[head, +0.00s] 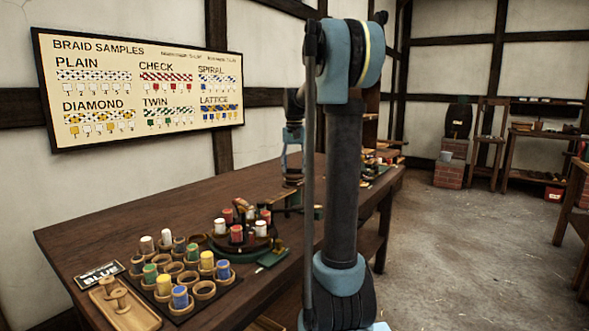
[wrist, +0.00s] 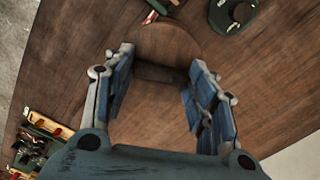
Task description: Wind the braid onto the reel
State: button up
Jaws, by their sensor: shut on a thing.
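My gripper (wrist: 162,75) is shut on a brown wooden spool-shaped piece (wrist: 165,42), which looks like the reel. Its round end lies beyond the fingers, and a dark core runs between them. In the head view my gripper (head: 292,170) is over the far half of the long table, small and partly hidden by my own arm. A round green stand (head: 262,251) with red, white and dark bobbins stands on the table nearer to me. I cannot make out a braid in either view.
The dark wooden table (head: 130,226) runs along the wall. A black rack (head: 196,309) of coloured bobbins in wooden rings and a wooden tray (head: 140,318) with small spools are at its near end. A braid samples board (head: 140,88) hangs above. The floor (head: 470,235) at right is open.

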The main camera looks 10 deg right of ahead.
jog(key=n, duration=0.6)
jog(key=shift+n, duration=0.3)
jog(key=n, duration=0.6)
jog(key=shift+n, duration=0.3)
jog(key=o, duration=1)
jog(key=shift+o, duration=0.2)
notch_tip(320, 180, up, 12)
jog(key=shift+w, duration=0.1)
